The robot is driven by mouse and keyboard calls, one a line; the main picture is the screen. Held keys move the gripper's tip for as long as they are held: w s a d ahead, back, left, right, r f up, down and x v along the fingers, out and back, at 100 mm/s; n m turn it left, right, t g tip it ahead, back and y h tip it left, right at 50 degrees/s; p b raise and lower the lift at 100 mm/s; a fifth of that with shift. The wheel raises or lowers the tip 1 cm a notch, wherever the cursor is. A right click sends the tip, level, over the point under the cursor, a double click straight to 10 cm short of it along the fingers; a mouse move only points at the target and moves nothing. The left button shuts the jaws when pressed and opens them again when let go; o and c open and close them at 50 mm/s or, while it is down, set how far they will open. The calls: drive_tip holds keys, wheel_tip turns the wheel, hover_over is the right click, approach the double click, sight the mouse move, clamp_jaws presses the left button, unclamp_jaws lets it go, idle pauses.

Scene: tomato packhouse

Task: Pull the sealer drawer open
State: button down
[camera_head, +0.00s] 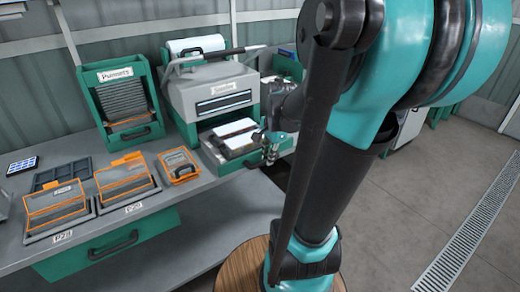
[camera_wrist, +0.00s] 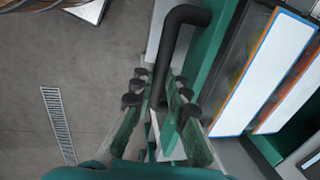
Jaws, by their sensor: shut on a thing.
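The sealer (camera_head: 212,90) is a grey and green machine on the bench, in the middle of the head view. Its drawer (camera_head: 215,158) stands out from the front, with white-topped punnets (camera_head: 237,133) in it. In the wrist view the drawer's green front (camera_wrist: 207,75) runs beside the black bar handle (camera_wrist: 178,18), and a white-topped punnet (camera_wrist: 262,75) with orange edges lies to the right. My gripper (camera_wrist: 160,92) is shut on the handle, which passes between its fingers. In the head view my gripper (camera_head: 270,148) is at the drawer's front right, and my arm partly hides it.
A green punnet rack (camera_head: 121,100) stands left of the sealer. Orange-edged punnets (camera_head: 122,180) on trays and a small orange box (camera_head: 179,165) lie on the bench (camera_head: 215,215). A green bench drawer (camera_head: 110,243) is below. The floor at right is clear, with a drain grate (camera_head: 468,240).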

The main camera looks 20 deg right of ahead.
drive_tip(key=shift+s+d, duration=0.3)
drive_tip(key=shift+s, duration=0.55)
drive_tip(key=c, duration=1.8)
unclamp_jaws()
drive_tip(key=shift+o, duration=0.2)
drive_tip(key=shift+r, duration=0.15)
wheel_tip(320, 180, up, 12)
drive_tip(key=s, duration=0.2)
drive_tip(key=shift+d+f, duration=0.25)
drive_tip(key=shift+d, duration=0.1)
drive_tip(key=shift+s, duration=0.1)
